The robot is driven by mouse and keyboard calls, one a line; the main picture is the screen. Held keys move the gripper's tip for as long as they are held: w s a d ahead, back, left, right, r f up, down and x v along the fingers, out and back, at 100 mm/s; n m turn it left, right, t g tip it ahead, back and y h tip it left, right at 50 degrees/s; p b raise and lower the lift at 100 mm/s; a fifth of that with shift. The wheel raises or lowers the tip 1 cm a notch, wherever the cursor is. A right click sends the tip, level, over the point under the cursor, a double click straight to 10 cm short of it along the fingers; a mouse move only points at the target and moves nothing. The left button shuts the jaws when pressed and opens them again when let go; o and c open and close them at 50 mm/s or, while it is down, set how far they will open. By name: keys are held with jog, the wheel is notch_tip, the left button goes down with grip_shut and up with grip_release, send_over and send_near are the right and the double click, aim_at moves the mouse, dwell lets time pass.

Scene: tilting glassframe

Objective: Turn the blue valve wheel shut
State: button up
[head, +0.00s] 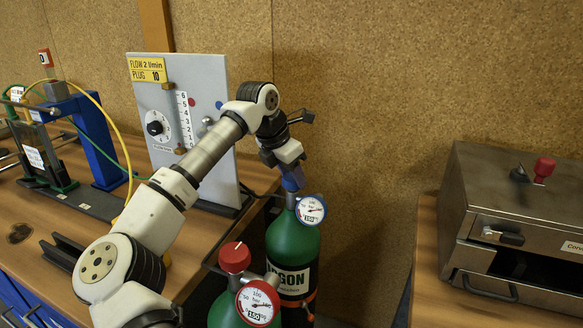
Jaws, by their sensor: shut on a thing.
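The blue valve wheel (293,180) sits on top of the rear green gas cylinder (292,243), which bears a label ending in "RGON". My gripper (291,168) points down from above and is shut on the blue valve wheel, partly hiding it. A round pressure gauge (311,209) is just right of and below the wheel. How far the wheel is turned cannot be told.
A second green cylinder with a red knob (235,257) and gauge (257,304) stands in front. A flow panel (190,125) and a blue frame (95,140) stand on the left bench. A metal oven-like box (515,215) is at right.

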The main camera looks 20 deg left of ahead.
jog(key=shift+w+a+r+m+g+h+p, duration=0.1)
jog(key=shift+m+g+h+p, duration=0.35)
jog(key=shift+m+p, duration=0.75)
jog(key=shift+m+b, duration=0.3)
jog(key=shift+m, duration=0.2)
jog(key=o, duration=1)
jog(key=b+v, duration=0.1)
jog(key=v, duration=1.2)
jog(key=shift+a+r, duration=0.15)
jog(key=shift+r, duration=0.2)
